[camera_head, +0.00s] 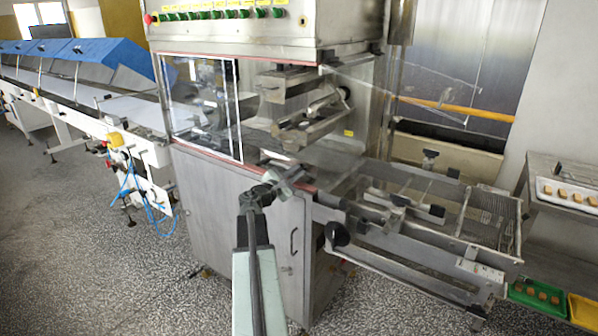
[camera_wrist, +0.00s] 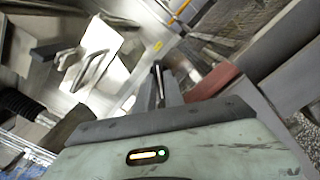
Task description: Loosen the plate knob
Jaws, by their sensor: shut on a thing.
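My gripper (camera_head: 288,176) is at the front edge of the steel machine, just above the cabinet door, at the end of my pale green arm. In the wrist view my gripper (camera_wrist: 160,80) points up the picture, with its narrow dark fingers close together. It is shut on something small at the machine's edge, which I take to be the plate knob. The fingers hide most of it, and I cannot make out its shape or how far it is turned. A clear plate stands on the machine's front, to the left of my gripper.
A black round handle (camera_head: 337,235) sticks out to the right of the cabinet door (camera_head: 270,250). A steel frame with a mesh belt (camera_head: 490,215) juts out at the right. Speckled floor (camera_head: 100,260) is clear at the left.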

